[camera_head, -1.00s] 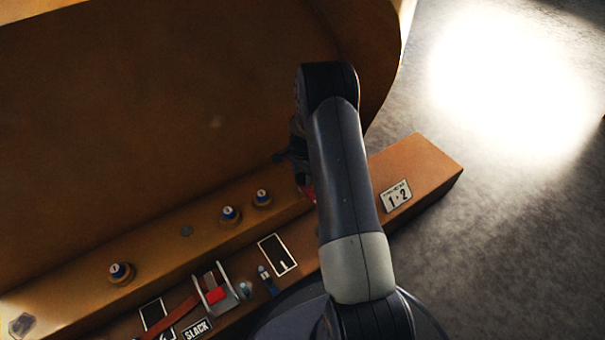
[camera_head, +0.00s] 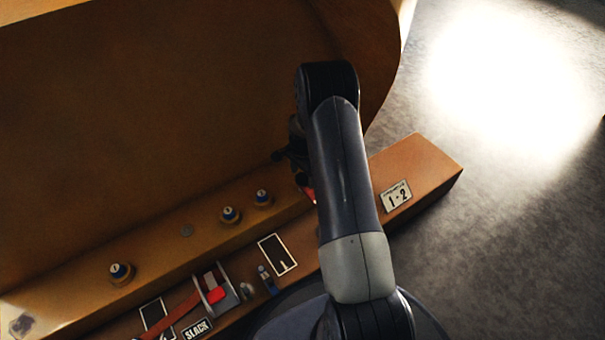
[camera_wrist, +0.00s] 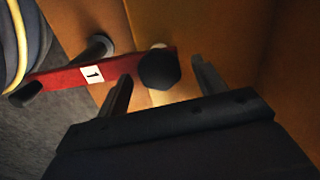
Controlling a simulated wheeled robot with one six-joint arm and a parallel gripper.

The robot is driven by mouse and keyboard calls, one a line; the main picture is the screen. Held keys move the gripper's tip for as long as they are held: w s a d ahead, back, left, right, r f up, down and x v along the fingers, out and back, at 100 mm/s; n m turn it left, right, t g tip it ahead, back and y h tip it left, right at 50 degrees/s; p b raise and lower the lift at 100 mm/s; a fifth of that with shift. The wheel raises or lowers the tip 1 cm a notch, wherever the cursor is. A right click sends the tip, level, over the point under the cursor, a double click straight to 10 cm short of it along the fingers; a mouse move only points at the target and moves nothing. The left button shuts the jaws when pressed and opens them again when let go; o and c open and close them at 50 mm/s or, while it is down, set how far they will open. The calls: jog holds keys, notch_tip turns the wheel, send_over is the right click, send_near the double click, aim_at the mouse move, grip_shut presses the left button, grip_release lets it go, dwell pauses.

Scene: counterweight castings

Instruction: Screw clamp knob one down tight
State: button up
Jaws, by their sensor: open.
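The red clamp bar (camera_wrist: 65,77) carries a white label with a 1. In the wrist view a black faceted knob (camera_wrist: 159,71) sits at its right end. My gripper (camera_wrist: 162,68) is open, with one finger on each side of this knob. A gap shows between the knob and each finger; I see no grip on it. In the head view my gripper (camera_head: 284,155) is mostly hidden by my own arm. Only a small red piece of the clamp bar (camera_head: 309,194) shows there, and the knob cannot be made out.
A dark post (camera_wrist: 98,47) stands beside the bar. The orange ledge (camera_head: 425,160) bears a 1-2 plate (camera_head: 396,195), several round numbered studs (camera_head: 230,214), a red-strapped buckle (camera_head: 215,294) and a SLACK label (camera_head: 197,328). A tall orange wall (camera_head: 130,120) rises behind. Grey floor lies right.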

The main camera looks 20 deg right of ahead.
aim_at(303, 177)
notch_tip(303, 177, up, 11)
jog(key=p, duration=0.3)
jog(key=shift+p, duration=0.4)
jog(key=shift+f, duration=0.15)
notch_tip(303, 177, down, 11)
jog(key=b, duration=0.4)
